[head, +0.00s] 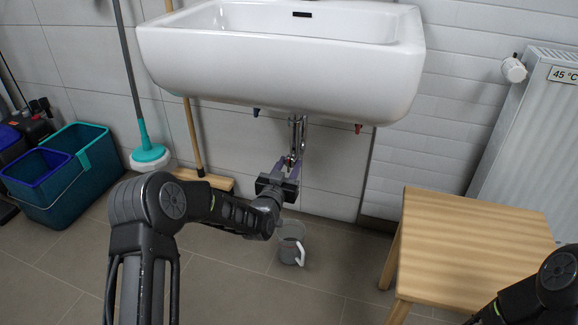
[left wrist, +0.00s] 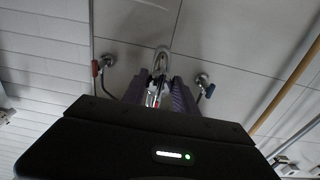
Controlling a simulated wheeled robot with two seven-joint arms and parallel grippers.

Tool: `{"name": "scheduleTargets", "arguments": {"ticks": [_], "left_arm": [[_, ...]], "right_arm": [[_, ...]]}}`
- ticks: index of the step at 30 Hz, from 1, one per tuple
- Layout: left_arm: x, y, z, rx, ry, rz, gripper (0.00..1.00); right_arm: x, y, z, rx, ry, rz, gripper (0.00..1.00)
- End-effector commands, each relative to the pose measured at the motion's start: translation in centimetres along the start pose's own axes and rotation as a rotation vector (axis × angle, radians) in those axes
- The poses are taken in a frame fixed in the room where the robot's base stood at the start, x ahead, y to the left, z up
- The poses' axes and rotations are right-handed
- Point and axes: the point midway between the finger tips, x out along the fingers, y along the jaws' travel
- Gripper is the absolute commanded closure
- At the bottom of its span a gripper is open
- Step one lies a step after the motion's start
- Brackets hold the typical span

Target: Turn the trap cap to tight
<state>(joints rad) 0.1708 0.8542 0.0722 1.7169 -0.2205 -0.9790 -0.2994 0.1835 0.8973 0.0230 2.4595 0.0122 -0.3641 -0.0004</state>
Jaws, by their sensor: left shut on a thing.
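The chrome trap (head: 298,130) hangs under the white sink (head: 280,60). My left gripper (head: 289,166) reaches up from below and is shut on the cap at the trap's lower end, which its purple fingers mostly hide. In the left wrist view the two fingers of the gripper (left wrist: 160,95) flank the chrome trap (left wrist: 162,60), with a small red patch between them. The cap's marking cannot be read. My right arm shows at the lower right of the head view, but its gripper is out of view.
A grey jug (head: 291,243) with a white handle stands on the floor below the trap. A wooden stool (head: 475,250) and a radiator (head: 535,140) are at the right. Teal buckets (head: 75,180), a mop (head: 148,155) and a broom (head: 205,180) are at the left.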

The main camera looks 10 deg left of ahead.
Motion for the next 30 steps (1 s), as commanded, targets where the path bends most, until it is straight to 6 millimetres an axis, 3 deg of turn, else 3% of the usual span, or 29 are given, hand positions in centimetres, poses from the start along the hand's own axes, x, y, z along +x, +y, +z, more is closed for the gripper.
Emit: {"name": "scheduleTargets", "arguments": {"ticks": [8,9,16,25,30], "left_arm": [[-0.1,-0.1,0.2,0.002,-0.005,0.0,1.0],[-0.1,-0.1,0.2,0.001,-0.005,0.0,0.64],[0.0,0.0,0.1,0.0,-0.003,0.0,0.45],[-0.2,0.0,0.0,0.0,-0.002,0.0,0.45],[-1.6,0.0,-0.2,0.0,-0.003,0.0,0.45]], "right_arm": [[0.0,0.0,0.0,0.0,0.0,0.0,0.66],[0.0,0.0,0.0,0.0,0.0,0.0,0.66],[0.0,0.0,0.0,0.0,0.0,0.0,0.66],[-0.1,0.0,0.0,0.0,0.0,0.0,0.66],[-0.7,-0.3,0.1,-0.001,-0.001,0.001,0.66]]}}
